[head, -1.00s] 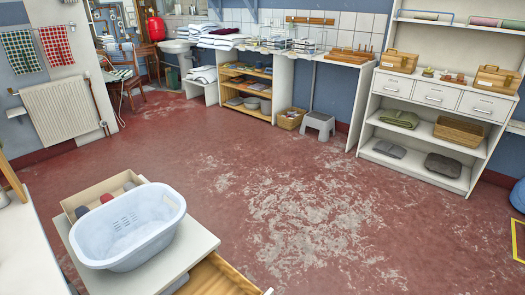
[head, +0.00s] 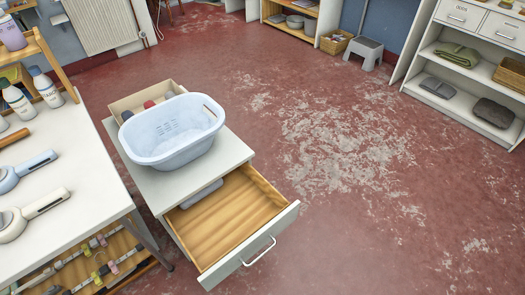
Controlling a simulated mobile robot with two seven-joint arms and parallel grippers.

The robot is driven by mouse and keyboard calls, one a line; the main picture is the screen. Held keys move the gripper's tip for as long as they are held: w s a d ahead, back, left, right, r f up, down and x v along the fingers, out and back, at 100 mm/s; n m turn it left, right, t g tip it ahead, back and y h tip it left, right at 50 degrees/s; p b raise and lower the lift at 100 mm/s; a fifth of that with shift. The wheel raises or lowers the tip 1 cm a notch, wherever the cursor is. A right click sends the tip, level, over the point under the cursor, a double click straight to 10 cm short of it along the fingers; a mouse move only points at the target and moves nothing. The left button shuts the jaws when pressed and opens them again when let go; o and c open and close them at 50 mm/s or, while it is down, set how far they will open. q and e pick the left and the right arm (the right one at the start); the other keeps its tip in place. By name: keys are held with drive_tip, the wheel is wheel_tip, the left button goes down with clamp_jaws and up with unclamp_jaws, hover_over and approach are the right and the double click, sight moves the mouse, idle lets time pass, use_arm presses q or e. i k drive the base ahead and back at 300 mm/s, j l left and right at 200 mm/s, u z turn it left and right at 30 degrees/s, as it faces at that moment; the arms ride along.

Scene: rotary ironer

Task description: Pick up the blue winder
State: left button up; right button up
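No gripper of mine is in the head view. A pale blue tool (head: 25,170) with a round head and a handle lies on the white table at the left; it may be the blue winder, but I cannot tell for sure. Its left end is cut off by the picture edge. A similar white tool (head: 32,214) lies just in front of it. Both lie flat, with a gap between them.
Bottles (head: 47,87) and a wooden rack stand at the back of the white table (head: 75,165). The red floor (head: 350,220) is clear to the right.

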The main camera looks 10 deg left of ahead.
sight(13, 176)
drive_tip(key=k+j+u, duration=0.2)
drive_tip(key=k+j, duration=0.15)
drive_tip(key=u, duration=1.8)
drive_tip(key=j+z, duration=0.25)
drive_tip(key=z, duration=0.15)
drive_tip(key=j+z, duration=0.3)
drive_tip(key=z, duration=0.15)
drive_tip(key=j+z, duration=0.25)
drive_tip(key=z, duration=0.15)
